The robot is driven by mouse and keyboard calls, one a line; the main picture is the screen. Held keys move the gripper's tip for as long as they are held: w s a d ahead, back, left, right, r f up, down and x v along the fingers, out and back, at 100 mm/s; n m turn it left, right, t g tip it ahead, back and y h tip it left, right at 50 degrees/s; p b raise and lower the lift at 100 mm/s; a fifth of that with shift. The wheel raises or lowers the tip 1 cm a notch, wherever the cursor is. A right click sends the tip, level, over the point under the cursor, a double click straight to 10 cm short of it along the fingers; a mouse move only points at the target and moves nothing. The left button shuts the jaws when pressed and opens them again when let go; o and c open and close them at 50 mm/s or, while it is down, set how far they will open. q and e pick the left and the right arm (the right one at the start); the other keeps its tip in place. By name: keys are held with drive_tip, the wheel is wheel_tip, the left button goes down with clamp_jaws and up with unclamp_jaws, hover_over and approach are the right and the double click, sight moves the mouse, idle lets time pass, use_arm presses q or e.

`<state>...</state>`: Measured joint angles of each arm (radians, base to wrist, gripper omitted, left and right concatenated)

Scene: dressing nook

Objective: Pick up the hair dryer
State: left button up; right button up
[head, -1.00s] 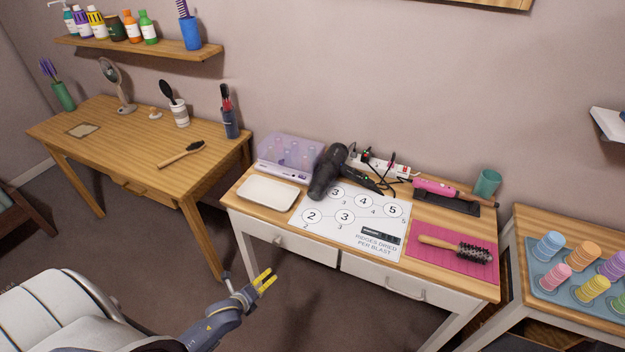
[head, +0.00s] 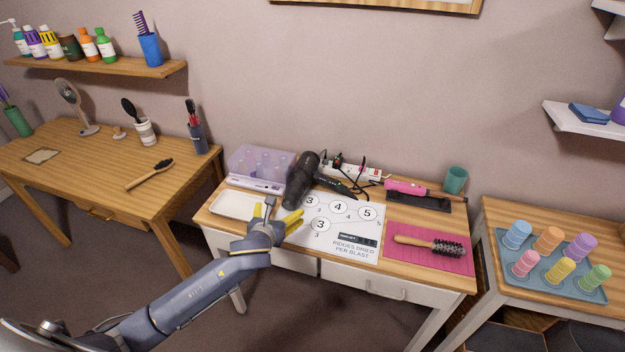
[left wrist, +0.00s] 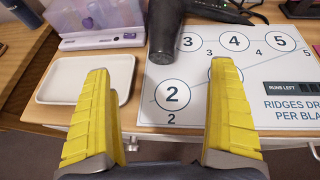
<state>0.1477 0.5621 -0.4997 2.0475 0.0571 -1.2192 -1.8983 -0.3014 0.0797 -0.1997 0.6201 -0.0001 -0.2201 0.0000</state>
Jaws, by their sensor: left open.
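The black hair dryer (head: 303,178) lies on the white-fronted table, on the upper left part of a white numbered sheet (head: 352,248). In the left wrist view the dryer's barrel (left wrist: 166,30) points toward me, ahead of the fingers, with its handle running off to the right. My left gripper (head: 277,213) is open and empty, its yellow fingers over the front edge of the table, just short of the dryer. In the left wrist view the two fingers (left wrist: 160,108) stand wide apart with the sheet between them. My right gripper is not in view.
A white tray (head: 228,206) and a clear purple box (head: 262,164) are left of the dryer. Behind and right are a power strip (head: 362,172) with cables and a pink hot tool (head: 405,187). A round brush (head: 440,245) lies on a pink mat (head: 450,262).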

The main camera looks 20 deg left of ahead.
sight(295, 190)
use_arm(q)
drive_tip(key=w, duration=0.4)
drive_tip(key=w+f, duration=0.1)
drive_tip(key=w, duration=0.3)
drive_tip(key=w+f, duration=0.1)
drive_tip(key=w, duration=0.3)
drive_tip(key=shift+d, duration=0.15)
drive_tip(key=shift+f+x, duration=0.15)
drive_tip(key=shift+x, duration=1.3)
drive_tip(key=shift+f+x, duration=0.2)
drive_tip(key=shift+x, duration=1.3)
drive_tip(key=shift+s, duration=0.15)
drive_tip(key=shift+r, duration=0.1)
drive_tip(key=c, duration=1.8)
